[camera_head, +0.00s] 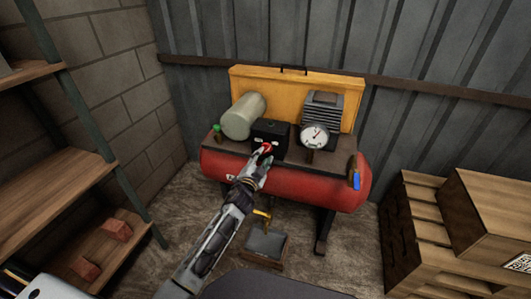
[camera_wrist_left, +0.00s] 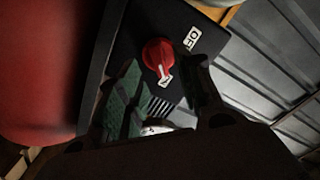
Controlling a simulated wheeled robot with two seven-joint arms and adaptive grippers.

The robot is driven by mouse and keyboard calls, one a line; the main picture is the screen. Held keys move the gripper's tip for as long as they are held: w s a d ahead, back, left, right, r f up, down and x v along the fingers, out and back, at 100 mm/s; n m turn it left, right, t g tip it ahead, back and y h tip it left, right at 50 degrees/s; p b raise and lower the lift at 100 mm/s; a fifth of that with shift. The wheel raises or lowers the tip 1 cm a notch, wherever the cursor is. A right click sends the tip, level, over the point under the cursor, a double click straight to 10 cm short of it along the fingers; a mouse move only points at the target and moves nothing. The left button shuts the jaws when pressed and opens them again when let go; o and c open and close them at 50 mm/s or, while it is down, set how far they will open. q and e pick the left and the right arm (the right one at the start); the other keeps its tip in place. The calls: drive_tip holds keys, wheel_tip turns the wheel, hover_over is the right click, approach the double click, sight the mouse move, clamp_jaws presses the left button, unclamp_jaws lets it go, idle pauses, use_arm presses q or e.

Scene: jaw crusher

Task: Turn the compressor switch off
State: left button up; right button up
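The compressor (camera_head: 285,178) has a red tank and stands by the metal wall. Its dark switch box (camera_head: 270,132) carries a red rotary knob (camera_head: 266,147). The knob also shows in the left wrist view (camera_wrist_left: 157,55), on a black panel. Its white mark points down and slightly right, away from the white label starting "OF" (camera_wrist_left: 193,38) at upper right. My left gripper (camera_head: 260,160) is close in front of the switch box. In the wrist view its fingers (camera_wrist_left: 165,85) are apart, one each side of the knob, with visible gaps. My right gripper is out of view.
A pressure gauge (camera_head: 314,136) stands right of the switch box and a pale cylinder (camera_head: 243,116) left of it. A yellow panel (camera_head: 290,84) is behind. Wooden shelves (camera_head: 60,180) are at left, wooden crates (camera_head: 435,235) at right. A small box (camera_head: 266,244) sits on the floor in front.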

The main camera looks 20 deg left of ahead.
sight(265, 151)
use_arm(q)
drive_tip(key=shift+w+b, duration=0.3)
drive_tip(key=shift+w, duration=1.85)
clamp_jaws()
